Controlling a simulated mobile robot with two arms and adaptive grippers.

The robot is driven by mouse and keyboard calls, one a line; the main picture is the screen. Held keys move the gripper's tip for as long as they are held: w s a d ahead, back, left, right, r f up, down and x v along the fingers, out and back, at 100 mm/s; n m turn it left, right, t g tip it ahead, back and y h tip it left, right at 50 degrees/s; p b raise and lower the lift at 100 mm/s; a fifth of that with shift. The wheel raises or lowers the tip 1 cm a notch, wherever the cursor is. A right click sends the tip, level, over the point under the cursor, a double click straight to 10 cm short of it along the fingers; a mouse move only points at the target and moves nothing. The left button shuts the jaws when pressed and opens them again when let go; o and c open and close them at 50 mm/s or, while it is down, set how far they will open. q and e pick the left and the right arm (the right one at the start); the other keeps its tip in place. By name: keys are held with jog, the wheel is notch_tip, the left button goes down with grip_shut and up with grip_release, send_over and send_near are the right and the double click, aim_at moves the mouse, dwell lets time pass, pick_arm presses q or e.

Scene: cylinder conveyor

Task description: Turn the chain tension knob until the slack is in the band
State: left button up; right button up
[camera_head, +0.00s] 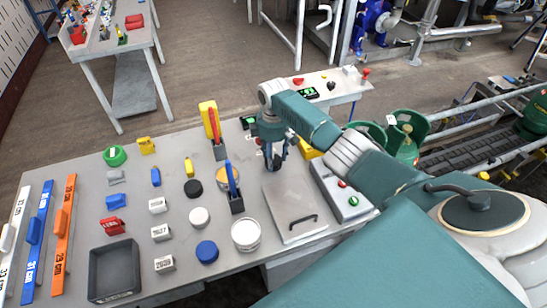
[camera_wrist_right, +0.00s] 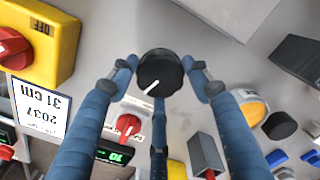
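A round black knob (camera_wrist_right: 160,73) with a white pointer line shows in the middle of the right wrist view. Its line points down and left. My right gripper (camera_wrist_right: 160,66) is open, with one blue finger at each side of the knob and a third below it; small gaps show at the sides. I cannot tell which display shows the slack. A card (camera_wrist_right: 40,108) reads 2037 and 31 cm, upside down. My left gripper is not in view.
Near the knob are a red knob (camera_wrist_right: 128,124) beside a green display (camera_wrist_right: 115,155), and a yellow box (camera_wrist_right: 45,45) with a red switch. On the table (camera_head: 75,155) are a grey lidded panel (camera_head: 287,207), a white tub (camera_head: 246,234) and a dark tray (camera_head: 114,270).

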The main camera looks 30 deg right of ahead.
jog(key=shift+o, duration=1.4)
jog(key=shift+w+r, duration=0.1)
jog(key=shift+w, duration=0.05)
notch_tip(320, 180, up, 12)
